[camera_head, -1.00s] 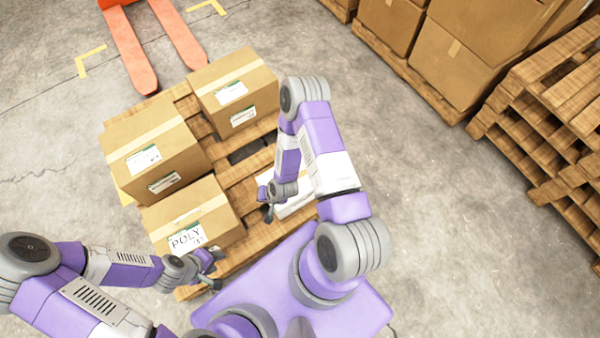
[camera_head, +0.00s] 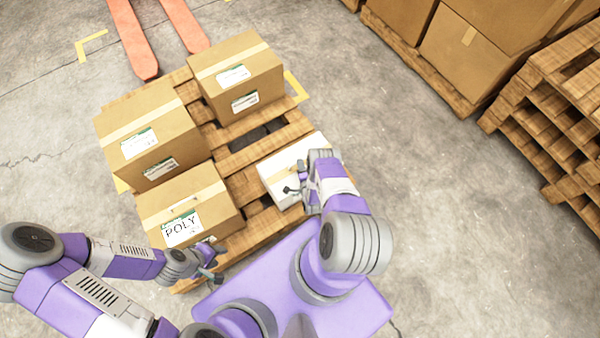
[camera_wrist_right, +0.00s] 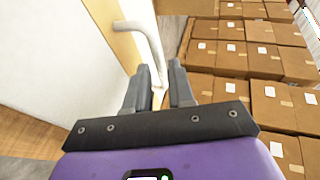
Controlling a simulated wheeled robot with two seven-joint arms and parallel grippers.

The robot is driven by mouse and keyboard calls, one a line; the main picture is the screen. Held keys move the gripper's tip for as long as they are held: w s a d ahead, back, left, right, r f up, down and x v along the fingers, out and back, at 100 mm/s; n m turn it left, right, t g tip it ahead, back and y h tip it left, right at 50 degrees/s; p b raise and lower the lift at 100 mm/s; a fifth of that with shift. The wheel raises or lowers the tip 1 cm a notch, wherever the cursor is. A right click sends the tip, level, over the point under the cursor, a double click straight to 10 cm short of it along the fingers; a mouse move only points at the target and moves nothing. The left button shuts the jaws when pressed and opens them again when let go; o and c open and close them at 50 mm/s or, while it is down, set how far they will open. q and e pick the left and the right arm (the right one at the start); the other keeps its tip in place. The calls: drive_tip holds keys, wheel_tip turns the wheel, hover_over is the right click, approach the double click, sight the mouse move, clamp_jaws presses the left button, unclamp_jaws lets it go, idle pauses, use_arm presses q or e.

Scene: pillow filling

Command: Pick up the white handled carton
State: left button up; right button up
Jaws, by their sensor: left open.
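The white handled carton (camera_head: 292,160) sits at the right front corner of the pallet, with a tan strip across its top. My right gripper (camera_head: 291,190) is low over its near side, and my arm hides part of the carton. In the right wrist view, the carton's white side (camera_wrist_right: 55,60) fills the left, and a pale curved handle (camera_wrist_right: 148,42) runs down between the fingers of the right gripper (camera_wrist_right: 160,75). I cannot tell whether the fingers press on the handle. My left gripper (camera_head: 214,265) is open and empty beside the POLY box.
Three brown boxes stand on the pallet (camera_head: 262,152): the POLY box (camera_head: 190,200), a left one (camera_head: 150,135) and a back one (camera_head: 235,75). Orange forks (camera_head: 135,40) lie behind. Stacked boxes and pallets (camera_head: 555,110) stand at right. Floor between is clear.

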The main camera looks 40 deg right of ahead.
drive_tip(key=b+x, duration=0.1)
drive_tip(key=x, duration=0.3)
drive_tip(key=shift+d+f+b, duration=0.1)
drive_tip(key=shift+f+b, duration=0.05)
drive_tip(key=shift+b, duration=0.2)
clamp_jaws()
idle(0.9)
